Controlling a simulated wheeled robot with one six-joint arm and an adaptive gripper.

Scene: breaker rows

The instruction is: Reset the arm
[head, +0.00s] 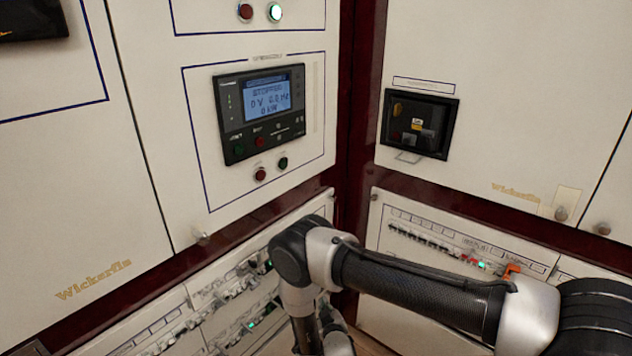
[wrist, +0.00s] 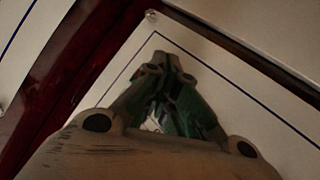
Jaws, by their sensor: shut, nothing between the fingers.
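My arm (head: 420,285) reaches in from the lower right of the head view and bends down at its elbow in front of the lower breaker rows. The gripper itself is not clear in the head view. In the wrist view my gripper (wrist: 172,72) is shut and empty, its fingertips together. Behind it is a pale panel (wrist: 225,90) with a dark blue outline. I cannot tell whether the fingers touch the panel. No breaker or switch shows near the fingertips.
Breaker rows (head: 250,290) with green lights run along the lower left cabinet, partly hidden by my arm. Another row (head: 430,238) with an orange lever (head: 512,269) is at right. Above are a display unit (head: 262,108) reading stopped and a black recessed switch (head: 420,124).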

